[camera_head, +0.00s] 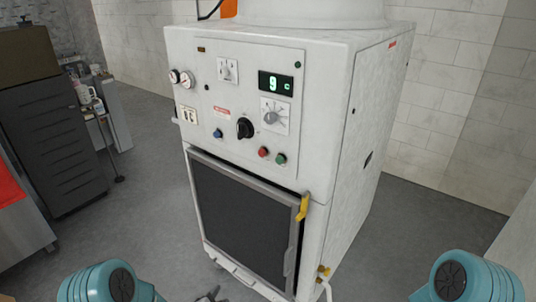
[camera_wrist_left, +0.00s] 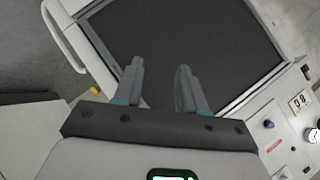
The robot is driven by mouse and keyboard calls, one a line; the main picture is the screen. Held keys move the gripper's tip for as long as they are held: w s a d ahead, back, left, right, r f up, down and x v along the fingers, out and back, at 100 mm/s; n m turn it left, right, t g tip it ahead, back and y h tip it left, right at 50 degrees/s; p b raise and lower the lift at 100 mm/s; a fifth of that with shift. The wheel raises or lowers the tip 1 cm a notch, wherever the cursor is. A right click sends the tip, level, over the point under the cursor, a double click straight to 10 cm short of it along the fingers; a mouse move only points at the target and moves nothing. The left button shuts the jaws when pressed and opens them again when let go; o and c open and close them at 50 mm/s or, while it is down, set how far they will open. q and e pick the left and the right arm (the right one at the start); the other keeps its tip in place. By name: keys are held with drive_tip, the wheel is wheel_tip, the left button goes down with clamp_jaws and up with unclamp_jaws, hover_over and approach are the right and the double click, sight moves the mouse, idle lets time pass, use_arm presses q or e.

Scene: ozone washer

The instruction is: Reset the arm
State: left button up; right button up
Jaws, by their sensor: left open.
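My left gripper (camera_wrist_left: 158,70) is open and empty, its two grey fingers apart in front of the washer's dark door (camera_wrist_left: 190,45). The tip of the left gripper (camera_head: 210,296) also just shows at the bottom edge of the head view, low in front of the washer. The white ozone washer (camera_head: 345,130) stands in the middle of the head view, its dark door (camera_head: 243,215) shut in a grey frame. My teal left arm joint (camera_head: 100,283) is at the lower left and my right arm joint (camera_head: 465,277) at the lower right. My right gripper is out of view.
A dark cabinet (camera_head: 50,120) and a small table with bottles (camera_head: 97,107) stand at left. Grey floor (camera_head: 140,215) lies clear between.

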use_arm(q)
drive_tip(key=s+d+r+n+g+h+p, duration=0.1)
drive_tip(key=s+n+g, duration=0.4)
drive_tip(key=s, duration=0.8)
drive_tip(key=s+d+r+n+g+h+p, duration=0.1)
drive_tip(key=s+n+g, duration=0.5)
drive_tip(key=s, duration=0.8)
drive_tip(key=n, duration=0.3)
drive_tip(key=shift+d+r+n+p, duration=0.15)
drive_tip(key=shift+d+n+p, duration=0.25)
use_arm(e)
drive_tip(key=shift+g, duration=0.5)
drive_tip(key=s+r, duration=0.1)
drive_tip(key=r, duration=0.2)
drive_tip(key=s+r, duration=0.1)
drive_tip(key=r, duration=0.1)
drive_tip(key=shift+s+a, duration=0.3)
